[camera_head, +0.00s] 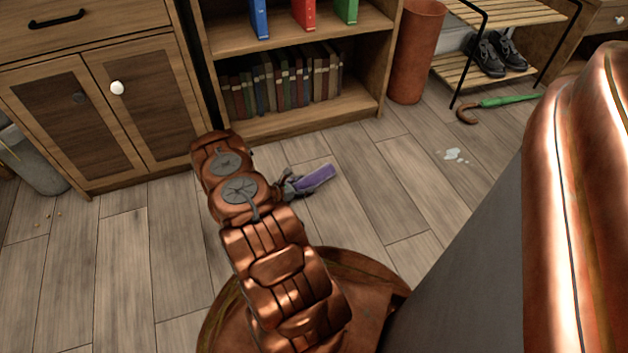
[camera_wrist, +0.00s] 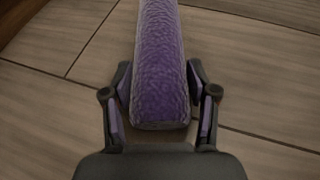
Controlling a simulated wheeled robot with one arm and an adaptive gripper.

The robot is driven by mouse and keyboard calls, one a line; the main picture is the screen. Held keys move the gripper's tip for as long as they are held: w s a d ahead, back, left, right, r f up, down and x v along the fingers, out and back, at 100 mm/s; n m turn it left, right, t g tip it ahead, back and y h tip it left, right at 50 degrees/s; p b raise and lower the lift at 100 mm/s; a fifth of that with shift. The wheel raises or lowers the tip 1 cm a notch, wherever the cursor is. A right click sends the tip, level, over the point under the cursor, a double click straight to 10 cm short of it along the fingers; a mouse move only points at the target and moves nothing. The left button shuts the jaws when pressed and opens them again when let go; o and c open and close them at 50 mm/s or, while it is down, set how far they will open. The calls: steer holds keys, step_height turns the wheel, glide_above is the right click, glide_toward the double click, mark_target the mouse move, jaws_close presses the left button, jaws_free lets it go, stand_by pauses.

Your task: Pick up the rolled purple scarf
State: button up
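The rolled purple scarf (camera_head: 315,178) is near the floor in front of the bookcase in the head view. In the wrist view the scarf (camera_wrist: 160,70) runs straight away from me, its near end close to my palm. My gripper (camera_head: 292,184) is at the scarf's left end in the head view. In the wrist view my gripper (camera_wrist: 158,72) has one dark finger on each side of the scarf, with the fingertips very close to its sides. I cannot tell whether they press on it, nor whether the scarf rests on the floor.
A bookcase (camera_head: 300,123) with books and binders stands just behind, beside a wooden cabinet (camera_head: 110,180). A brown cylindrical bin (camera_head: 415,50), a shoe rack (camera_head: 462,77) and a green umbrella (camera_head: 508,101) are at right. A pale spill (camera_head: 454,154) marks the otherwise clear floor there.

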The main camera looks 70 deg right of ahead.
steer(key=c, duration=0.7)
